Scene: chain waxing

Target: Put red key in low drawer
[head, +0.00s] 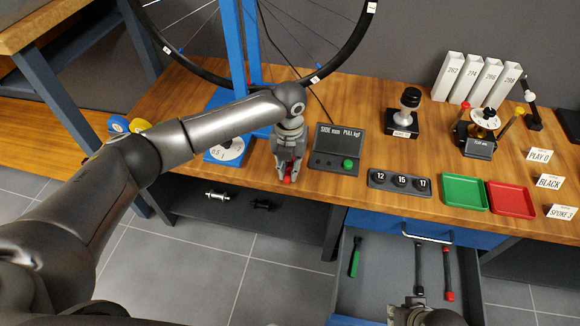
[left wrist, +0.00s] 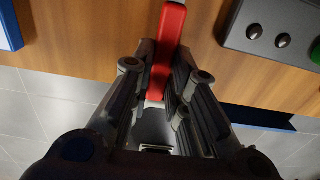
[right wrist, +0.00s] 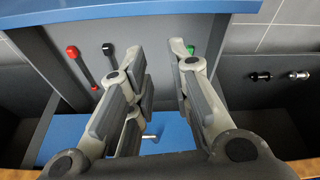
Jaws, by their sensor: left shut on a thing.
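My left gripper (head: 289,168) is shut on the red key (head: 288,179), above the front edge of the wooden bench. In the left wrist view the red key (left wrist: 168,48) sticks out between the fingers. The low drawer (head: 385,275) is pulled out below the bench, to the right of the left gripper. My right gripper (right wrist: 158,50) is open and empty over this drawer. In the head view only part of it shows at the bottom edge.
A green-handled tool (head: 355,257), a black tool (head: 419,270) and a red-ended tool (head: 448,272) lie in the low drawer. The blue upper drawer front (head: 375,222) with a handle is shut. Green (head: 464,191) and red (head: 511,199) trays sit on the bench.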

